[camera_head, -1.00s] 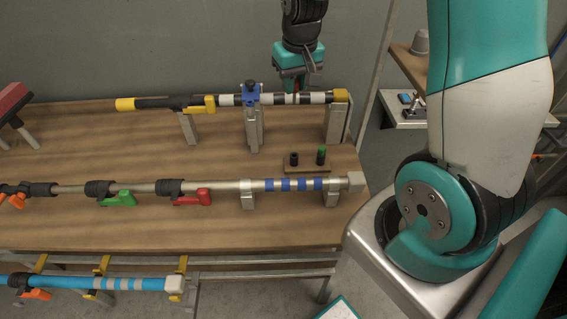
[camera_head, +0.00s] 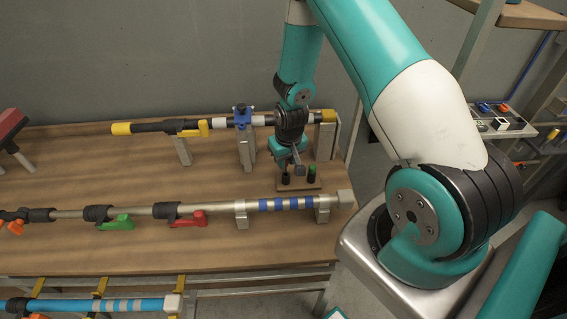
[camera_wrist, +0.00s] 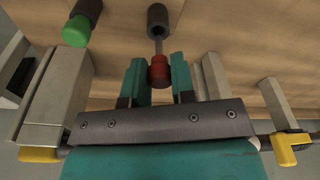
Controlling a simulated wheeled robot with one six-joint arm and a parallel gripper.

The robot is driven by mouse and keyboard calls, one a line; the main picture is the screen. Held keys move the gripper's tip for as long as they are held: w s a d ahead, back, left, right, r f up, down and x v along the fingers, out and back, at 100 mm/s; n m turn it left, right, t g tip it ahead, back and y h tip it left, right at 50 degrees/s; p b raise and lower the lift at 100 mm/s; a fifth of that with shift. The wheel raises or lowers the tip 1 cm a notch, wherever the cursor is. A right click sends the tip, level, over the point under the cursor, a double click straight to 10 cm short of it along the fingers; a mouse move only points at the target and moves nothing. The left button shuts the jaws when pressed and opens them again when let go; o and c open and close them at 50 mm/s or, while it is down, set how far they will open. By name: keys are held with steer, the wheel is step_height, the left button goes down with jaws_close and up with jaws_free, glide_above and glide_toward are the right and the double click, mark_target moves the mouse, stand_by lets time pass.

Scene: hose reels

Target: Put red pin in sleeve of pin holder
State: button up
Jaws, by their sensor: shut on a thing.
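My gripper (camera_head: 281,161) is low over the far side of the table, just behind the pin holder (camera_head: 297,187). In the wrist view my gripper (camera_wrist: 159,80) is shut on the red pin (camera_wrist: 159,69), holding it by its red head. The pin's thin grey shank points at the mouth of the black sleeve (camera_wrist: 157,17). I cannot tell whether the tip has entered it. That sleeve also shows in the head view (camera_head: 286,180). The green pin (camera_wrist: 76,31) sits in the other sleeve (camera_wrist: 90,9). The red pin is hidden in the head view.
A pole with yellow ends (camera_head: 150,127) lies on grey stands behind the holder, close to my arm. A blue clamp (camera_head: 242,116) grips it. A silver pole with blue bands (camera_head: 220,206) runs in front of the holder. Bare table lies left between the poles.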

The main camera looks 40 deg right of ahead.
step_height(320, 180, down, 2)
steer(key=shift+f, duration=0.1)
steer(key=shift+f, duration=0.1)
steer(key=shift+f+b, duration=0.45)
steer(key=shift+f, duration=0.05)
steer(key=o, duration=0.9)
steer(key=shift+r, duration=0.1)
